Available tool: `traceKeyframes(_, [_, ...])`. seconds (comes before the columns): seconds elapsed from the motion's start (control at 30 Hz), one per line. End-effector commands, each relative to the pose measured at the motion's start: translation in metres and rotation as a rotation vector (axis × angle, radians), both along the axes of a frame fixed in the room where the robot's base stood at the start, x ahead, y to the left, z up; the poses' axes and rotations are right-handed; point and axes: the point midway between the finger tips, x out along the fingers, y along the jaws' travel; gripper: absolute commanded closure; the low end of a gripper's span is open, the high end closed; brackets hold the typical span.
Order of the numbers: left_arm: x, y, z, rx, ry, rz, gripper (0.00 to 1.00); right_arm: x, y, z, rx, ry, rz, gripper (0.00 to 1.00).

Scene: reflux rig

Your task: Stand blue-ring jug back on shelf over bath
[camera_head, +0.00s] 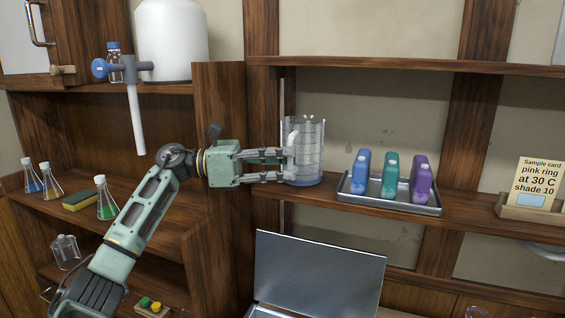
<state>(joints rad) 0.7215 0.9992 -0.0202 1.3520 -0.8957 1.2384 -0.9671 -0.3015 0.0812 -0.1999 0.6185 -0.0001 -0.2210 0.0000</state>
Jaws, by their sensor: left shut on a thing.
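A clear glass jug (311,140) with measuring lines and a bluish band at its base stands upright at the left end of the middle shelf (465,208). My left gripper (287,166) reaches in from the left and is shut on the jug's side. The jug's base is at the level of the shelf top; I cannot tell whether it touches. Below the shelf is a metal box with a raised lid (320,272), which may be the bath; its inside is mostly hidden. My right gripper is not in view.
Just right of the jug, a metal tray (432,208) holds blue, green and purple bottles. A wooden post (220,100) stands left of the jug, behind my left gripper. A sample card (537,183) stands at the right. Flasks and a sponge (80,199) sit on the left shelf.

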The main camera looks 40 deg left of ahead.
Motion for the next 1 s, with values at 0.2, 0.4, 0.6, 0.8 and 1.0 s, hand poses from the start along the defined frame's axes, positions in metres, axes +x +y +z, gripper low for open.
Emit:
traceKeyframes(0.2, [-0.0003,0.0002,0.0000,-0.001,-0.003,0.001,1.00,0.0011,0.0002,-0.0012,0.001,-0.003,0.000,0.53])
traceKeyframes(0.4, [-0.0003,0.0002,-0.0037,-0.001,-0.003,0.001,1.00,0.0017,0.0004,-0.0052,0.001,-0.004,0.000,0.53])
traceKeyframes(0.6, [-0.0003,0.0003,-0.0053,-0.001,-0.003,0.001,0.88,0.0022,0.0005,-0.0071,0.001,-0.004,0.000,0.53])
traceKeyframes(0.8, [-0.0002,0.0002,-0.0057,0.000,-0.001,0.001,0.70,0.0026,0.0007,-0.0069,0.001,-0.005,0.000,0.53])
traceKeyframes(1.0, [-0.0001,0.0002,-0.0062,0.001,-0.001,0.000,0.53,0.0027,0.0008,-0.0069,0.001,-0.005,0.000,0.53])
